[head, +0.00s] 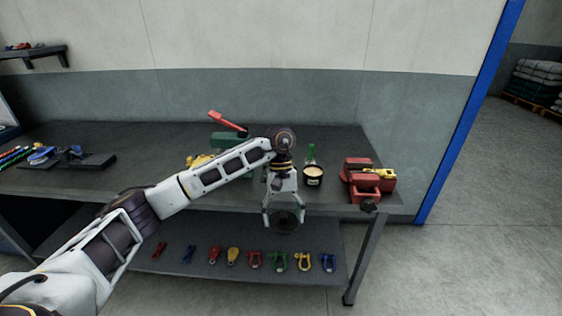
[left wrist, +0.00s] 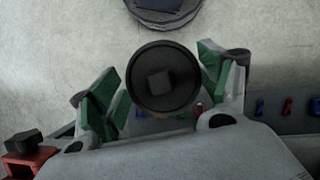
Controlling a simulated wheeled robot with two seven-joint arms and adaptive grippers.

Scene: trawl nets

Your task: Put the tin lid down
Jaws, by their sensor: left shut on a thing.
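The tin lid (head: 286,223) is a dark round disc. In the left wrist view the lid (left wrist: 162,78) faces the camera, with a small square knob at its centre. My left gripper (head: 284,212) is shut on it, with the green-padded fingers on either side. The gripper hangs down at the bench's front edge, and the lid shows against the lower shelf. An open black tin (head: 313,181) with pale contents stands upright on the bench, just right of my gripper. My right gripper is out of view.
The bench top (head: 340,142) is dark. A red vise (head: 362,186) with a yellow item stands right of the tin. A green bottle (head: 310,155) is behind the tin. A green tool with a red handle (head: 228,124) stands behind my arm. Several coloured shackles (head: 278,260) line the lower shelf.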

